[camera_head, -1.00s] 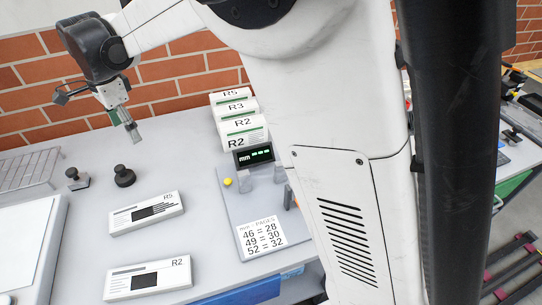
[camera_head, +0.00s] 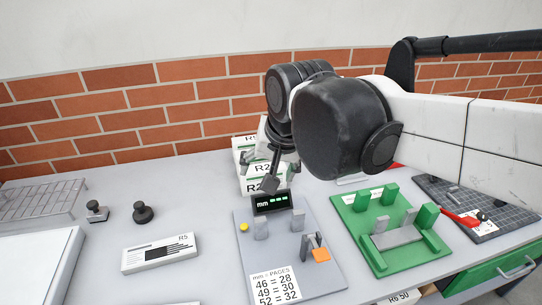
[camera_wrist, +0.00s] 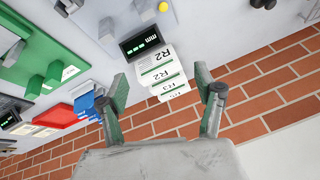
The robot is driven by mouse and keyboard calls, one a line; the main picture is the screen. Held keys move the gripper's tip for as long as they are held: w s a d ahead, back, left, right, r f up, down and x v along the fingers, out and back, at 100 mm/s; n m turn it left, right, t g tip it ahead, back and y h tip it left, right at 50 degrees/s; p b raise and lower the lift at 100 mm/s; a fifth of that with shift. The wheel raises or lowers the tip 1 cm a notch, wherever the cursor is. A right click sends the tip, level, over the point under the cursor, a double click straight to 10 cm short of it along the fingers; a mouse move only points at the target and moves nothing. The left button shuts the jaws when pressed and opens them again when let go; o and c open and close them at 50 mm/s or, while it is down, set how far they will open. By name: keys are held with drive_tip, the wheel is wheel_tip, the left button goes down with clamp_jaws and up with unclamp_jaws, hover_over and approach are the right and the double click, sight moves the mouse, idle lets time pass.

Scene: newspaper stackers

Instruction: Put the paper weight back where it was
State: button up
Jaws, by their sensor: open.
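Two black-knobbed weights stand upright on the grey table: a round black one (camera_head: 142,213) and a smaller one with a squarish metal base (camera_head: 97,212). I cannot tell which is the paper weight. A dark knob (camera_wrist: 262,3) also shows at the top edge of the wrist view. My gripper (camera_wrist: 160,85) is open and empty, its fingers spread with the stacked R2 and R3 papers (camera_wrist: 161,76) seen between them. In the head view it is partly hidden by my wrist, in front of the papers (camera_head: 255,170) and above the display.
An R5 paper (camera_head: 160,253) lies right of the white board (camera_head: 25,245). A grey measuring fixture (camera_head: 252,245) with a display (camera_head: 272,202) stands at centre. A green fixture (camera_head: 390,235) is to its right. A wire rack (camera_head: 40,200) is at left; a brick wall (camera_head: 130,110) is behind.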

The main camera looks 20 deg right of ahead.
drive_tip(key=s+d+f+n+t, duration=0.1)
drive_tip(key=s+d+f+n, duration=0.2)
drive_tip(key=s+d, duration=0.3)
drive_tip(key=s+f, duration=0.1)
drive_tip(key=s, duration=0.2)
drive_tip(key=shift+d+f+n+t+h, duration=0.15)
drive_tip(key=shift+f+n+t+h, duration=0.15)
drive_tip(key=shift+f+t+h, duration=0.1)
